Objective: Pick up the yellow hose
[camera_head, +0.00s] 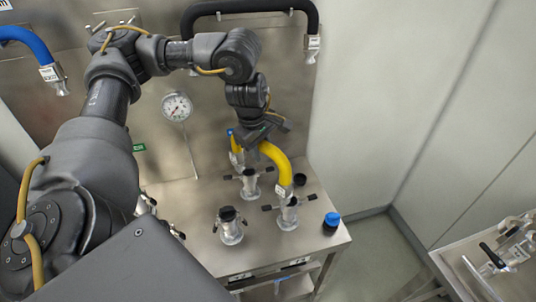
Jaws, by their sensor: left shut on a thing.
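The yellow hose (280,162) is a thick curved tube over the back of the steel bench. Its right end hangs down to a metal end fitting with a white label, just above or at a metal coupling (288,214); I cannot tell if they touch. A second part of the hose shows at the left, below my gripper. My left gripper (257,138) comes down from above and is shut on the upper part of the hose. The fingertips are mostly hidden by the wrist and hose. My right gripper is not in view.
The steel bench (318,240) carries several metal couplings with dark handles, and a blue-capped part (332,221). A black hose (262,7) and a blue hose (27,39) hang on the back panel near a gauge (176,106). Another bench (465,262) stands lower right, across open floor.

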